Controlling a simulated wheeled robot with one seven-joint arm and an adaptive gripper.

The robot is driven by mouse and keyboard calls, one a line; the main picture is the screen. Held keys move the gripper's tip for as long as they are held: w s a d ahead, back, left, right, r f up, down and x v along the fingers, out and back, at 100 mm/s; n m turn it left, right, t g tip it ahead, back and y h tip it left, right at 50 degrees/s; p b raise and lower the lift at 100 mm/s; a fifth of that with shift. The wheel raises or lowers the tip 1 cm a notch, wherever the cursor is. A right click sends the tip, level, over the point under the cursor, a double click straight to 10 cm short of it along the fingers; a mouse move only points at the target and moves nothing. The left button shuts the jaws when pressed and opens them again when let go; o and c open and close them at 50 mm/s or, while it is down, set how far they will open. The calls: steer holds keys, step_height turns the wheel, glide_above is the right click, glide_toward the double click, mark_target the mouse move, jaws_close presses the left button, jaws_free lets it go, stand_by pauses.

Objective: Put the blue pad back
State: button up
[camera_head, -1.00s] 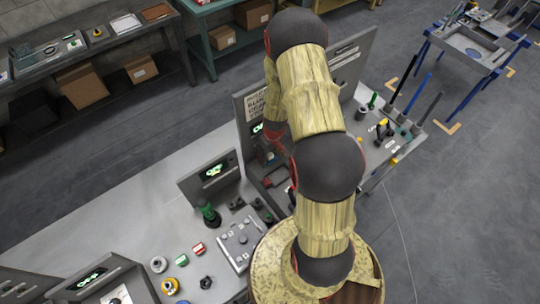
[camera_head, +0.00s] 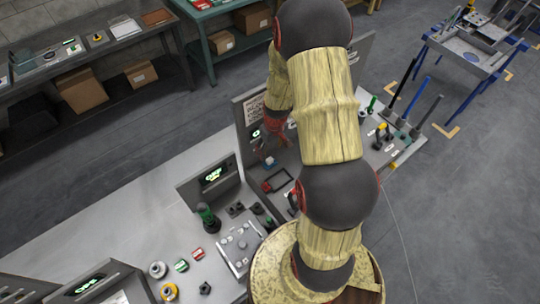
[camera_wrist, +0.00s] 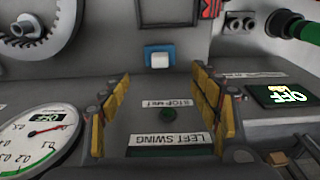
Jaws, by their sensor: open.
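A small blue pad (camera_wrist: 160,57) with a white block on its face shows in the wrist view, just beyond my fingertips and near the middle of the picture. What looks like the same blue and white piece (camera_head: 269,161) shows small in the head view, on the grey station. My gripper (camera_wrist: 161,80) is open, with its yellow-padded fingers spread left and right and nothing between them. The pad lies ahead of the gap, apart from the fingers. In the head view my gripper (camera_head: 279,133) is partly hidden behind my arm, above the piece.
A dial gauge (camera_wrist: 40,138) and a gear (camera_wrist: 35,25) are at the left in the wrist view. A green "OFF" display (camera_wrist: 285,95) and a green cylinder (camera_wrist: 298,30) are at the right. A dark-red frame (camera_head: 276,180) lies close by. Upright panels border the bench.

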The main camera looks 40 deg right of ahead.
steer(key=s+a+r+t, duration=0.1)
steer(key=a+r, duration=0.5)
steer(key=r, duration=0.6)
steer(key=s+a+r+t, duration=0.1)
steer(key=a+r, duration=0.5)
steer(key=r, duration=0.7)
steer(key=s+a+r+t, duration=0.2)
steer(key=s+a+r, duration=0.8)
steer(key=s, duration=0.3)
steer(key=shift+s+r+n, duration=0.25)
steer(key=shift+r+n, duration=0.05)
steer(key=shift+r, duration=0.5)
